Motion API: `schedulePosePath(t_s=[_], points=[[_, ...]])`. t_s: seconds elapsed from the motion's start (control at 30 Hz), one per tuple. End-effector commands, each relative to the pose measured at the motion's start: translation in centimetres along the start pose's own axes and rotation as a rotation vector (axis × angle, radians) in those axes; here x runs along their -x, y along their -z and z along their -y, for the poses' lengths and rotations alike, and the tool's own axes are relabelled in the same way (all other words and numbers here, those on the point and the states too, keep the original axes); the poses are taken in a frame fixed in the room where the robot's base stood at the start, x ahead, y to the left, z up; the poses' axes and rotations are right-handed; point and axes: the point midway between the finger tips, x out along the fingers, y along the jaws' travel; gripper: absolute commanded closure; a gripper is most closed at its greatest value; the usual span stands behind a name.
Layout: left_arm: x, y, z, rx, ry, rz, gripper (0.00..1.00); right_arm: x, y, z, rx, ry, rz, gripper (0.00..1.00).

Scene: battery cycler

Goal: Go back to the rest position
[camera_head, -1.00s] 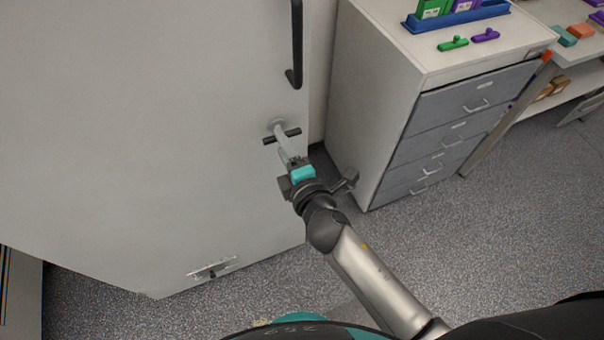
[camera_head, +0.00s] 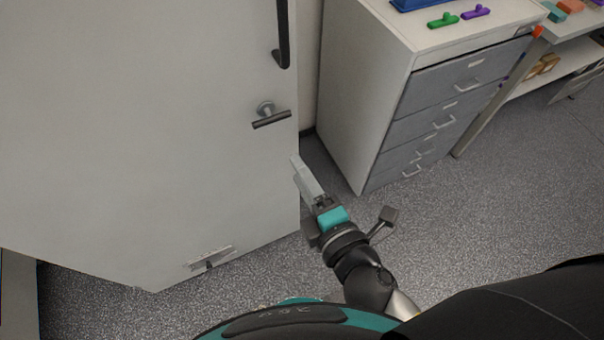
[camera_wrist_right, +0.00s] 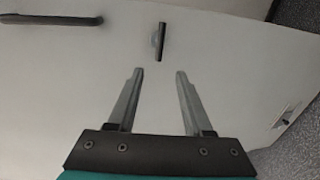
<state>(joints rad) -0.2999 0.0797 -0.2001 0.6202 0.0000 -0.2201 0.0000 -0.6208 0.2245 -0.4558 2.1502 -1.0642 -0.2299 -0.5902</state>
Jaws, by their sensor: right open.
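My right gripper (camera_head: 297,166) is in front of the right edge of a large white cabinet door, below its dark T-shaped handle (camera_head: 271,119). It is apart from the handle. In the right wrist view the two grey fingers of the gripper (camera_wrist_right: 158,74) are spread with nothing between them. The T-shaped handle (camera_wrist_right: 161,41) shows beyond the fingertips there, clear of them. My left gripper is not in view.
The white door (camera_head: 130,130) fills the left, with a long dark bar handle (camera_head: 282,35) and a small metal latch (camera_head: 209,258). A drawer cabinet (camera_head: 367,95) stands to the right, with green and purple pieces on top. Grey floor (camera_head: 480,200) is clear at right.

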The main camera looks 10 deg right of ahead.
Motion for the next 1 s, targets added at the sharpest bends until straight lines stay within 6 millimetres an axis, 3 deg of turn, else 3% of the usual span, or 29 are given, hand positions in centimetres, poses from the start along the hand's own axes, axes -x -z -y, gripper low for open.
schedulePosePath(t_s=[0.53, 0.67, 0.77, 1.0], points=[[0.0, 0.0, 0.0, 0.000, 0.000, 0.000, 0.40, 0.1, 0.0, 0.0, 0.000, 0.000, 0.000, 0.49], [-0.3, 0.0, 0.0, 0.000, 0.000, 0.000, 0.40, -0.2, -0.1, 1.8, -0.024, 0.030, 0.002, 0.49], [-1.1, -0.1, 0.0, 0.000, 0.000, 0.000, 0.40, -0.8, -0.5, 6.0, -0.091, 0.104, 0.012, 0.49], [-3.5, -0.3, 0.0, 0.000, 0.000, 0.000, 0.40, -0.8, -2.7, 22.1, -0.391, 0.386, 0.118, 0.49]])
